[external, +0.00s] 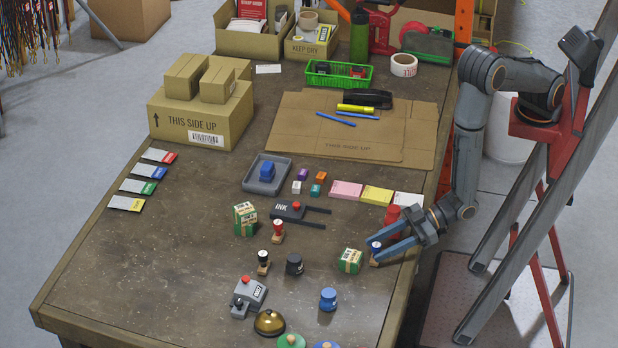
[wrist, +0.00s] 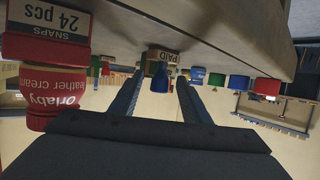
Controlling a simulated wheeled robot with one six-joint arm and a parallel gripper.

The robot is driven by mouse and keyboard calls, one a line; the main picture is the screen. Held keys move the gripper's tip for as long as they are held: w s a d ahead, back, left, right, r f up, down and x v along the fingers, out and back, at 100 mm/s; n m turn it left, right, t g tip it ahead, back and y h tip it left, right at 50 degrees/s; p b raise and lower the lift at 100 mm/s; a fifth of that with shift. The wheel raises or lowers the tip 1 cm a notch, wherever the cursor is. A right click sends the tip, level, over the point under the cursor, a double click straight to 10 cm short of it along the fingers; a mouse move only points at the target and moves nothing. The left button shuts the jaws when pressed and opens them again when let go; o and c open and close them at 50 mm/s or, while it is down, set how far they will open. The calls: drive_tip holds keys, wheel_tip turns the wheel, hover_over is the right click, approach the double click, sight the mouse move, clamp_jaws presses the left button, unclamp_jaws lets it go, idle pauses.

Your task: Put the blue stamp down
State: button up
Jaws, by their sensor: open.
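The blue stamp (external: 376,246) has a blue knob and stands on the table's right side, by my gripper. In the wrist view, which is upside down, its wooden block (wrist: 162,56) reads PAID and its blue handle (wrist: 160,78) shows between the finger ends. My gripper (external: 377,254) is open, with one finger on each side of the stamp. Gaps show between the fingers (wrist: 160,80) and the stamp, so they appear apart from it. The stamp's base appears to rest on the table.
A red leather cream jar (wrist: 52,92) is close beside my gripper. A green-and-tan box (external: 350,260) stands just left of the stamp. Bare table (external: 170,270) lies at the left.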

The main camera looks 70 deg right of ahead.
drive_tip(key=shift+x, duration=0.85)
drive_tip(key=shift+c, duration=0.3)
clamp_jaws()
